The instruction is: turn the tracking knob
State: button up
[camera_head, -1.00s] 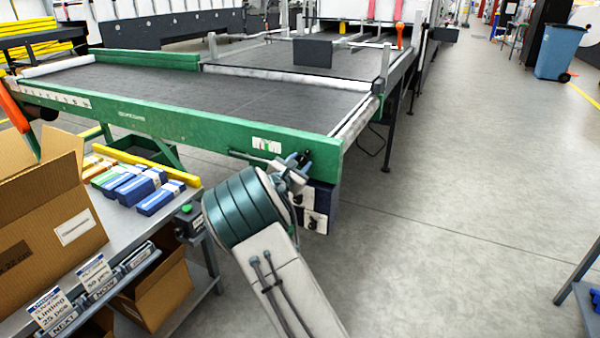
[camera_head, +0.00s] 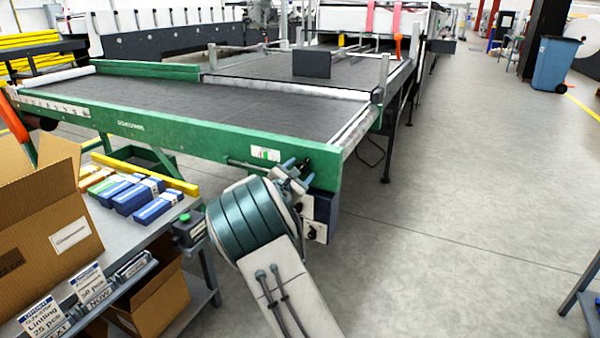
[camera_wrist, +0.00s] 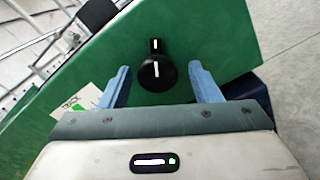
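The tracking knob (camera_wrist: 157,75) is a round black knob with a white mark line, on the green side panel (camera_wrist: 215,45) of the conveyor, seen in the wrist view. A small black piece with a white mark sits just above it. My gripper (camera_wrist: 160,80) is open, with one blue finger on each side of the knob and visible gaps between. In the head view, my gripper (camera_head: 296,168) is at the near right corner of the green conveyor frame (camera_head: 190,135), and the knob is hidden there behind it.
A white label (camera_head: 265,153) is on the frame left of my gripper. A dark blue box with white panels (camera_head: 320,215) hangs below the corner. A bench (camera_head: 160,225) with blue packs (camera_head: 137,195) and a cardboard box (camera_head: 45,235) stands left.

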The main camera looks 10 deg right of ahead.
jog(key=shift+a, duration=0.15)
jog(key=p+v, duration=0.1)
jog(key=v, duration=1.2)
jog(key=shift+s+p, duration=0.3)
jog(key=shift+s, duration=0.05)
jog(key=shift+a, duration=0.15)
jog(key=s+d+r+m+g+p, duration=0.5)
jog(key=s+d+m, duration=0.1)
jog(key=s+d, duration=0.2)
jog(key=s+d+r+m+g+p, duration=0.5)
jog(key=s+d+m, duration=0.1)
jog(key=s+d, duration=0.15)
jog(key=s+a+r+m+y+p, duration=0.2)
jog(key=s+r+m+y+p, duration=0.1)
jog(key=s, duration=0.4)
jog(key=s+a+r+m+g+y+p, duration=0.1)
jog(key=s+a+r+m+y+p, duration=0.1)
jog(key=s+r+m+y+p, duration=0.2)
jog(key=s+a+r+m+y+p, duration=0.3)
jog(key=s+r+m+p, duration=0.1)
jog(key=s, duration=0.6)
jog(key=shift+r+g+y+p, duration=0.3)
jog(key=shift+r+g+p, duration=0.1)
jog(key=shift+r, duration=0.25)
